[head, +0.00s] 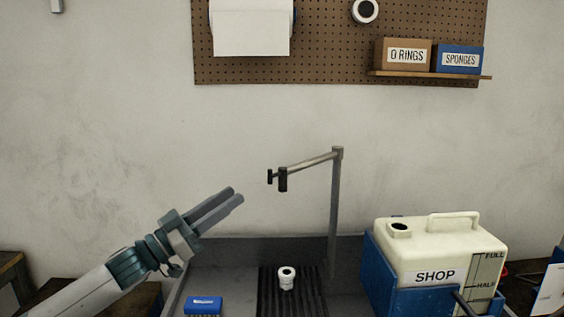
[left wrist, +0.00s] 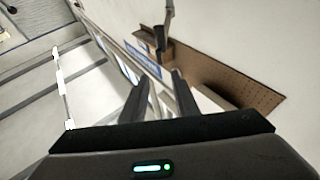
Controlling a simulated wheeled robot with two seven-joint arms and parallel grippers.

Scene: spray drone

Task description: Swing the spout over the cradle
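The spout (head: 283,179) is a dark nozzle at the left end of a grey swing arm (head: 308,163) on an upright post (head: 335,205). It hangs over the grey basin, with a small dark tab beside it. A blue cradle (head: 376,272) at the right holds a cream tank (head: 440,243) marked SHOP, with an open filler neck on top. My left gripper (head: 237,194) is left of the spout, open and empty, apart from it. In the left wrist view a dark nozzle, likely the spout (left wrist: 159,38), shows beyond the parted fingertips (left wrist: 160,82). My right gripper is not in view.
A small white fitting (head: 287,278) stands on a dark ribbed mat in the basin (head: 255,250). A blue block (head: 203,305) lies front left. A pegboard (head: 340,60) with a shelf of boxes is on the wall. Air between gripper and spout is clear.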

